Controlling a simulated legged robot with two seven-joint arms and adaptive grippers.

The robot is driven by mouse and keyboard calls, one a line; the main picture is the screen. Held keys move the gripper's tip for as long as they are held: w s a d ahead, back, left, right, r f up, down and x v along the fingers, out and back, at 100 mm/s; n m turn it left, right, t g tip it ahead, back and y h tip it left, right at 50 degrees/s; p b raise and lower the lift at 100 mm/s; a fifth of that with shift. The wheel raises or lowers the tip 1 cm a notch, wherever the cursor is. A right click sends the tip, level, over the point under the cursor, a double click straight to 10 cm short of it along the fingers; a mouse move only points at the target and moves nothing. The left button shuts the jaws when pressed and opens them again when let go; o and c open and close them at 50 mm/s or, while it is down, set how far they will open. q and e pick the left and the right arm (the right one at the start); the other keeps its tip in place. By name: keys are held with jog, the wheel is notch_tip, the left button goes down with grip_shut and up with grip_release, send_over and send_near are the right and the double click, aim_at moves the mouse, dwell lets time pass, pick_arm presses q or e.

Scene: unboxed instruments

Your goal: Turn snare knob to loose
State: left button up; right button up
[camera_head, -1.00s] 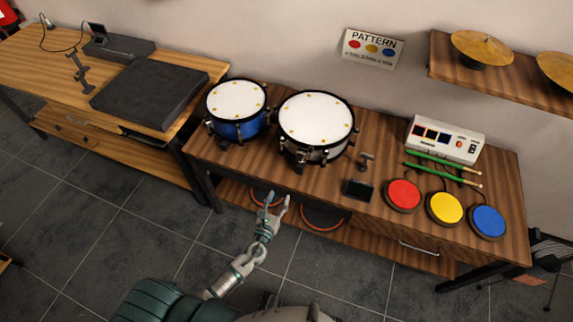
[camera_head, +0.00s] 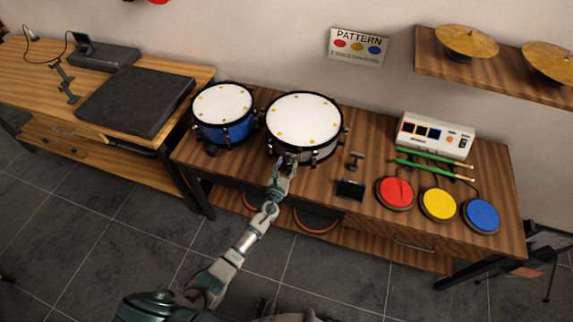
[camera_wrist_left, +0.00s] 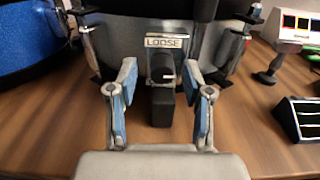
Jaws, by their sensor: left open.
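The snare drum (camera_head: 305,118), white-topped with a grey shell, stands on the wooden table. My left gripper (camera_head: 285,163) is at the front of the drum. In the left wrist view its open fingers (camera_wrist_left: 160,80) stand on either side of the knob, with gaps visible. In the head view the knob is hidden by my gripper. My right gripper is not in view.
A blue drum (camera_head: 223,113) stands just left of the snare. To the right are a small stand (camera_head: 355,161), a dark small screen (camera_head: 351,190), red (camera_head: 396,192), yellow and blue pads, green sticks and a white console (camera_head: 435,136).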

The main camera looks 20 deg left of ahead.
pick_arm(q)
jog(key=shift+w+d+r, duration=0.15)
jog(key=shift+w+d, duration=0.15)
jog(key=shift+d, duration=0.25)
jog(key=shift+a, duration=0.3)
jog(key=shift+c, duration=1.4)
jog(key=shift+a, duration=0.45)
grip_shut()
jog(key=shift+d, duration=0.45)
jog(key=shift+n+b, duration=0.3)
jog(key=shift+n, duration=0.3)
jog(key=n+b, duration=0.1)
jog(key=n, duration=0.1)
jog(key=n+b, duration=0.1)
jog(key=n, duration=0.2)
jog(key=n+b, duration=0.1)
jog(key=n, duration=0.1)
jog(key=shift+a+n, duration=0.25)
jog(key=shift+n, duration=0.15)
jog(key=n+b, duration=0.1)
jog(key=n, duration=0.3)
jog(key=shift+n, duration=1.1)
jog(key=shift+f+n, duration=0.2)
jog(key=shift+n, duration=1)
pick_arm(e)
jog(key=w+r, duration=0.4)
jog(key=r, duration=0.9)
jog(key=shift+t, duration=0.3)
pick_arm(q)
jog(key=shift+n, duration=0.3)
